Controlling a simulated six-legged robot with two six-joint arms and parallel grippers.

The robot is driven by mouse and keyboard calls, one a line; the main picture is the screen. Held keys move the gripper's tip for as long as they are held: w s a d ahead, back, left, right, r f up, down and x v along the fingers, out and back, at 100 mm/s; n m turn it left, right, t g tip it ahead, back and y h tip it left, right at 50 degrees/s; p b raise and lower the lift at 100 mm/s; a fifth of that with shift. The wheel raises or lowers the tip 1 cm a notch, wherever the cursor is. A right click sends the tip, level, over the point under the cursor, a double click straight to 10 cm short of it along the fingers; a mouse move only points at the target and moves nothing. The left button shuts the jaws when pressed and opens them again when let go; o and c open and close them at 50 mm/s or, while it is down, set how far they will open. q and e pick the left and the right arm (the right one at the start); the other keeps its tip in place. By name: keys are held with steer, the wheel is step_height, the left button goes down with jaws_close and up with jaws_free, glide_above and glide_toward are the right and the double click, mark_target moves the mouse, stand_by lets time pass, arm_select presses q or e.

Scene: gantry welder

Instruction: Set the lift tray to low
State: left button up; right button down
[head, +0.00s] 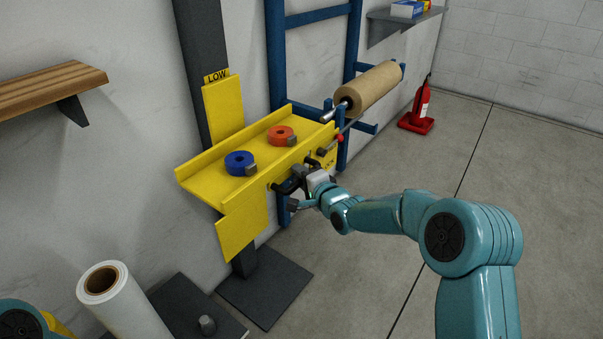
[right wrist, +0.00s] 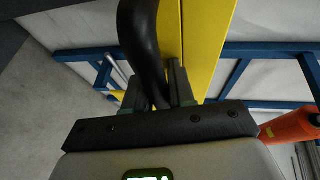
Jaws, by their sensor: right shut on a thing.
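The yellow lift tray (head: 203,182) is mounted on a dark upright post (head: 201,45). A blue roll (head: 238,160) and an orange roll (head: 279,134) lie on the tray. My right gripper (head: 290,186) is at the tray's front side, shut on a black handle, which shows as a thick curved bar in the right wrist view (right wrist: 142,45). The fingers partly hide the handle in the head view. My left gripper is out of view.
A brown paper roll (head: 370,88) sits on a bar of the blue frame (head: 276,60) behind the tray. A white roll (head: 122,300) stands at lower left. A wooden shelf (head: 45,92) is at left. The floor at right is clear.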

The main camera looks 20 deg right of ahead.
steer(key=shift+s+a+f, duration=0.1)
steer(key=shift+s+f, duration=0.05)
steer(key=shift+f, duration=0.8)
steer(key=c, duration=1.3)
jaws_free()
steer(key=shift+c, duration=0.2)
steer(key=shift+r, duration=0.1)
steer(key=p+v, duration=0.2)
steer(key=v, duration=1.4)
steer(key=shift+r, duration=0.3)
